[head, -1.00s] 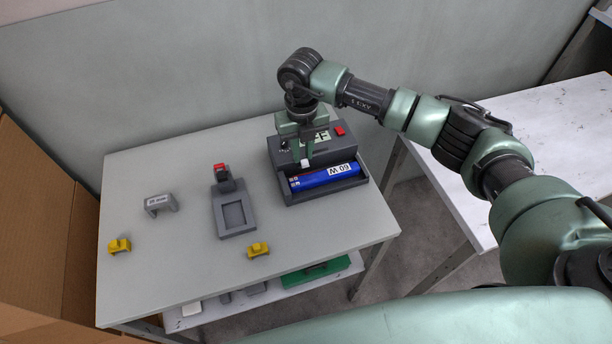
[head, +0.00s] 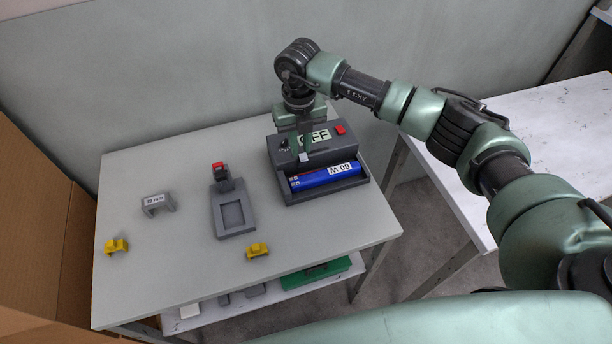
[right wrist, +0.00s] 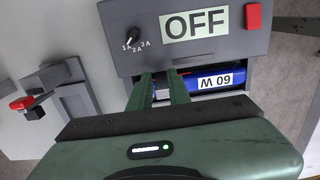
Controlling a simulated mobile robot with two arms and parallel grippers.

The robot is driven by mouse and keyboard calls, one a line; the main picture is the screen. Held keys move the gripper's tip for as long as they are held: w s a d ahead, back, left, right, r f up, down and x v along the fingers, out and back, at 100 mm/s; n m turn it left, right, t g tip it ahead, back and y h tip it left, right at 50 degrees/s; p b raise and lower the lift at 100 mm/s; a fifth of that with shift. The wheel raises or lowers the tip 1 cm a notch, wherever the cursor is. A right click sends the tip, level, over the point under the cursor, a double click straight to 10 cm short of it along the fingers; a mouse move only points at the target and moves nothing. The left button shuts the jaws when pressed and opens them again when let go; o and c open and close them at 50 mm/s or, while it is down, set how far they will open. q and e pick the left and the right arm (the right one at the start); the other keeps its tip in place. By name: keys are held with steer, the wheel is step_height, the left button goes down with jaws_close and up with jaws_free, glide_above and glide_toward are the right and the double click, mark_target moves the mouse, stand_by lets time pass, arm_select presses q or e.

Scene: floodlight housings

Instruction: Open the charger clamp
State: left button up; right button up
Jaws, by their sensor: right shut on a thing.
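The charger (head: 318,153) is a dark grey box at the back right of the table, with an OFF display, a red button and a dial. A blue battery (head: 328,176) marked 60 W lies in its front trough. My right gripper (head: 302,148) reaches down over the charger's left part. In the right wrist view its green fingers (right wrist: 163,86) are shut on a small light grey piece, apparently the charger clamp (right wrist: 162,91), at the battery's left end. The fingers hide most of the clamp, so its angle is unclear. My left gripper is not in view.
A grey stand with a red-topped part (head: 231,208) is left of the charger. A grey bracket (head: 158,203) and yellow pieces (head: 116,247) (head: 257,251) lie farther left and in front. A green item (head: 315,272) is on the lower shelf.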

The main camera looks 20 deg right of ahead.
steer(key=shift+w, duration=0.2)
steer(key=shift+w+b, duration=0.25)
steer(key=shift+b, duration=0.2)
steer(key=shift+c, duration=0.4)
jaws_close()
steer(key=o, duration=0.6)
jaws_free()
steer(key=shift+c, duration=0.2)
